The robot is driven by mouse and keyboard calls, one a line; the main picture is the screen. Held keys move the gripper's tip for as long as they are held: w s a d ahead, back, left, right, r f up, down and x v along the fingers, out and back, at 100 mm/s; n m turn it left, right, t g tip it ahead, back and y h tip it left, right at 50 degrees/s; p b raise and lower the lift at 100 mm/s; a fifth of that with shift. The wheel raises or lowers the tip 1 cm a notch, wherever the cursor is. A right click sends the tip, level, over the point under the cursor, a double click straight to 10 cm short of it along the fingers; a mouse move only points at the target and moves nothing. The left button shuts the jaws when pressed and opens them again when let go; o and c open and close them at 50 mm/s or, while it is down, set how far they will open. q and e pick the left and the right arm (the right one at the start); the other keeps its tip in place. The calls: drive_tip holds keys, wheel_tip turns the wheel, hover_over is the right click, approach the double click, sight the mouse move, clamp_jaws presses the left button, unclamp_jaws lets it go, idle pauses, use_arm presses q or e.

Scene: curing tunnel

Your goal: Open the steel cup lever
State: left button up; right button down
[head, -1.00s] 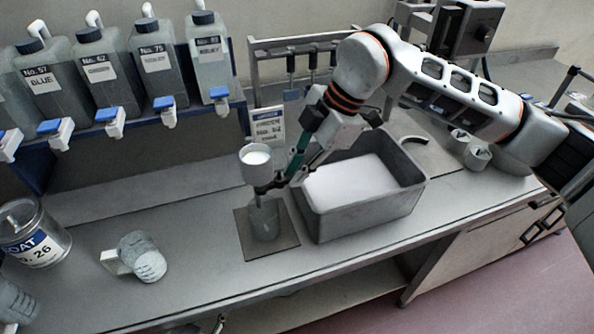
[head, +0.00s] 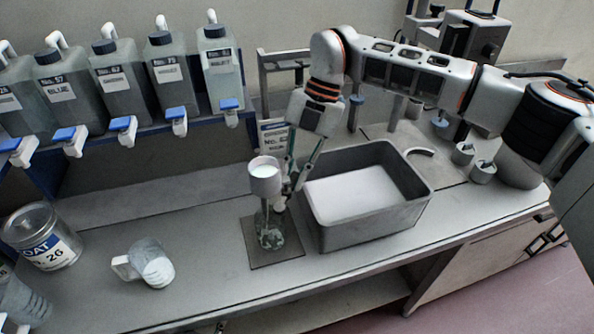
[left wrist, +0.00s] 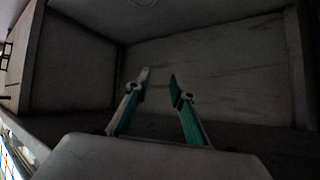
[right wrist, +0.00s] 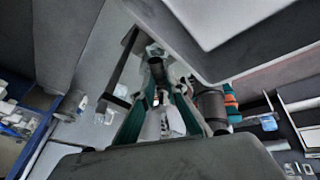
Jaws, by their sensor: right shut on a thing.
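The steel cup (head: 265,186), with white liquid in it, stands upright above a clear glass vessel (head: 270,237) on a dark square mat (head: 290,250). My right gripper (head: 285,196) is at the cup's lower right side. It is shut on a small part there, which I take for the cup's lever; fingers and cup mostly hide it. In the right wrist view, the teal fingers (right wrist: 166,92) close around a dark piece in front of the glass. My left gripper (left wrist: 159,76) is open and empty, facing a bare grey recess; it is outside the head view.
A grey bin (head: 420,205) with a white bottom stands just right of the cup. Jugs with blue-levered taps (head: 125,80) line the back shelf. The front counter between mug and mat is clear.

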drive_tip(key=shift+a+r+n, duration=0.1)
drive_tip(key=shift+a+n, duration=0.05)
drive_tip(key=shift+n, duration=0.25)
use_arm(q)
drive_tip(key=shift+s+a+f+p, duration=0.25)
drive_tip(key=shift+s+p, duration=0.05)
drive_tip(key=shift+s, duration=0.05)
use_arm(e)
drive_tip(key=shift+w, duration=0.1)
drive_tip(key=c, duration=2)
unclamp_jaws()
use_arm(q)
drive_tip(key=shift+a, duration=0.15)
use_arm(e)
drive_tip(key=v, duration=1.2)
drive_tip(key=shift+w+a, duration=0.15)
drive_tip(key=shift+a, duration=0.15)
